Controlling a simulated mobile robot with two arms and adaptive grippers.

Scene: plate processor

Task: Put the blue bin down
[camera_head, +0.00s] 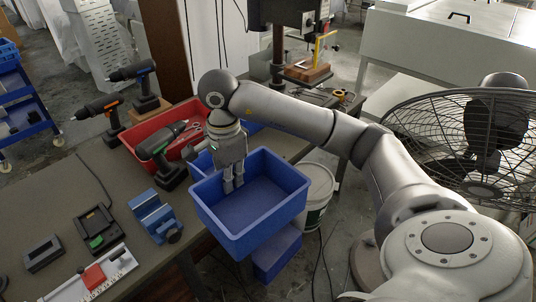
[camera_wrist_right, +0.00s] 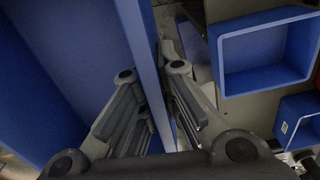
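The blue bin (camera_head: 265,232) is an open rectangular box, upright and slightly tilted in the head view, at the table's right edge. It appears held up beside the table, partly over another blue bin. My right gripper (camera_head: 233,186) reaches down at the bin's back left wall. In the right wrist view, the bin's wall (camera_wrist_right: 138,45) runs between the two fingers of my right gripper (camera_wrist_right: 160,122), which appear closed on it. The bin's underside is hidden in the head view. My left gripper is in no view.
A lower blue bin (camera_head: 277,256) is below the held bin. A white bucket (camera_head: 317,190) stands to its right. The worktable (camera_head: 75,195) holds a red bin (camera_head: 147,130), drills and a blue vise (camera_head: 154,217). A fan (camera_head: 462,135) stands at the right.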

